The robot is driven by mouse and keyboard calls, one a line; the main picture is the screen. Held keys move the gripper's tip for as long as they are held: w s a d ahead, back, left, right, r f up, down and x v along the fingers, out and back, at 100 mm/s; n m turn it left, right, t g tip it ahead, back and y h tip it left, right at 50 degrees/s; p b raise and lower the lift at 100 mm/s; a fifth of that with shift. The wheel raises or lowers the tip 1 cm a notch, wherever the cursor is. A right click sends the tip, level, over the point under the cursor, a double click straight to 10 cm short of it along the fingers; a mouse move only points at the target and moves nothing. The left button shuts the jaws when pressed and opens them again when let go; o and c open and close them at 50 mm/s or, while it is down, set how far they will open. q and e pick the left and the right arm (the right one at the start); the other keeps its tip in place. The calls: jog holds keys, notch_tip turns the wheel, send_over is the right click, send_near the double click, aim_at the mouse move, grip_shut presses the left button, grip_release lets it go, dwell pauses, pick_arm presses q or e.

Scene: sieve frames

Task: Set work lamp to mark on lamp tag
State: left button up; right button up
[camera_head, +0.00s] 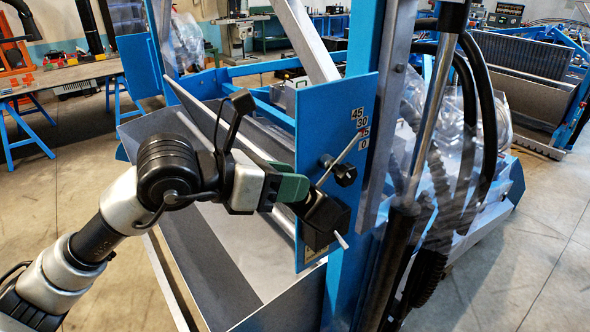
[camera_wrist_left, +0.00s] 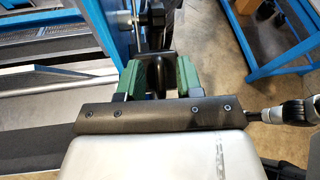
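I see nothing I can clearly identify as a work lamp or lamp tag. A blue upright plate (camera_head: 312,112) carries number labels (camera_head: 360,128) 45, 30, 15 and 0, top to bottom. A pale pointer rod (camera_head: 343,160) slants up over the plate, its tip near the 15. A black knob (camera_head: 344,173) sits beside it. My left gripper (camera_head: 296,190) has green fingers around a black block (camera_head: 325,215) in front of the plate. In the left wrist view the dark block (camera_wrist_left: 156,72) fills the space between the fingers. My right gripper is out of view.
A blue post and black cylinder (camera_head: 400,215) with hoses stand just right of the plate. A grey metal trough (camera_head: 225,260) lies below my left arm. A workbench (camera_head: 65,75) stands at the back left. Bare floor shows at left and right.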

pick_arm(q)
jog(key=shift+x, duration=0.75)
grip_shut()
jog(key=shift+f, duration=0.1)
jog(key=f+h+b, duration=0.1)
jog(key=b, duration=0.5)
jog(key=shift+s+a+f+t+b, duration=0.1)
jog(key=shift+f+t+b, duration=0.2)
jog(key=shift+f+b, duration=0.1)
jog(key=shift+r+b, duration=0.1)
jog(key=shift+b, duration=0.4)
jog(key=shift+r, duration=0.1)
